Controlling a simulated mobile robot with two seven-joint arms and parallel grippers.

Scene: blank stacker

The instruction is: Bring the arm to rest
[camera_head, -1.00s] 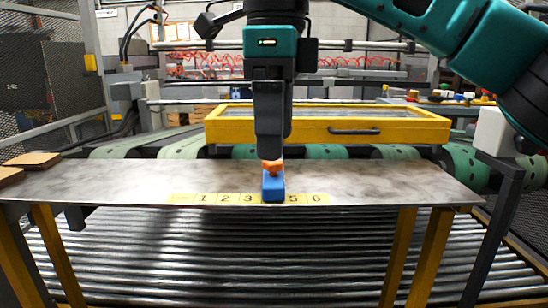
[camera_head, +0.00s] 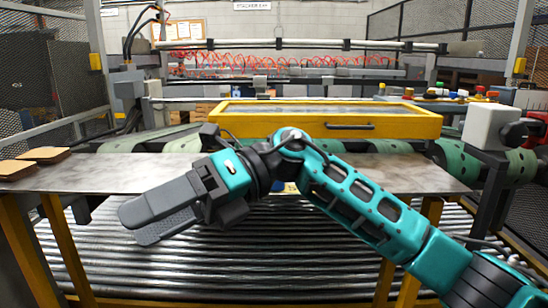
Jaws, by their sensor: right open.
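My right gripper (camera_head: 136,226) reaches to the left in front of the metal shelf (camera_head: 100,180). Its two dark fingers are parted and hold nothing. The teal right arm (camera_head: 370,205) comes in from the lower right and crosses in front of the shelf's middle. It covers most of the numbered strip and the place where the blue block stood, so I cannot make out the block clearly. My left gripper is not in view.
Brown square pieces (camera_head: 43,154) lie at the shelf's left end. A yellow frame (camera_head: 270,122) with a dark handle stands behind the shelf. A white box (camera_head: 490,125) is at the right. Steel rollers (camera_head: 150,270) run below.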

